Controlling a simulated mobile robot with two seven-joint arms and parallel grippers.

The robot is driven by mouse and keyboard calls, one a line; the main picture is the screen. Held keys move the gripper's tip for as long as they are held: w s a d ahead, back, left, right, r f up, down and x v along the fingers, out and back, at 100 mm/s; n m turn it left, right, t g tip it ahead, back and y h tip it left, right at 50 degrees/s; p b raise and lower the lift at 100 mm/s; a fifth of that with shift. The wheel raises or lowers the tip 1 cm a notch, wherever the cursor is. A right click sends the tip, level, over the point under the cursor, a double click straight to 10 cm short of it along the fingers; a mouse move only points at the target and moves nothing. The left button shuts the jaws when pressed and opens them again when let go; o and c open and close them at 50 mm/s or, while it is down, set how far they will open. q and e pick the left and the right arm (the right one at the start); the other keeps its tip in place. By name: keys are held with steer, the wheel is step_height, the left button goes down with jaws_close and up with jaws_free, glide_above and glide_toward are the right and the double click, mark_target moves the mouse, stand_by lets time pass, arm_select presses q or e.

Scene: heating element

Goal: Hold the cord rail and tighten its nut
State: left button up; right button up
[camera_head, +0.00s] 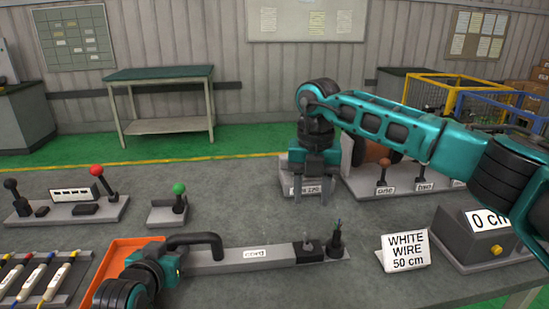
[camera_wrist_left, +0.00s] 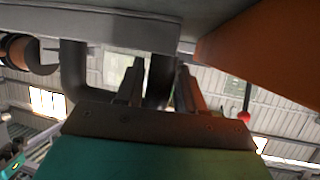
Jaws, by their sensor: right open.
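The cord rail (camera_head: 225,261), a long grey bar labelled "cord", lies on the table at the front centre. It has a dark arched handle (camera_head: 205,238) at its left end. At its right end are a dark block with a small knob (camera_head: 309,246) and a dark upright piece with thin prongs (camera_head: 336,243); I cannot tell which part is the nut. My left gripper (camera_head: 165,262) is at the handle; in the left wrist view its fingers (camera_wrist_left: 158,88) close on both sides of a handle leg. My right gripper (camera_head: 312,188) points down, open and empty, behind the rail's right end.
An orange tray (camera_head: 112,262) lies left of the rail. A "WHITE WIRE 50 cm" sign (camera_head: 403,251) and a dark box reading "0 cm" (camera_head: 480,235) stand to the right. A green-knobbed lever (camera_head: 179,193) and a red-knobbed one (camera_head: 97,172) stand behind.

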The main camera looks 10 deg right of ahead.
arm_select(q)
steer(key=o, duration=0.3)
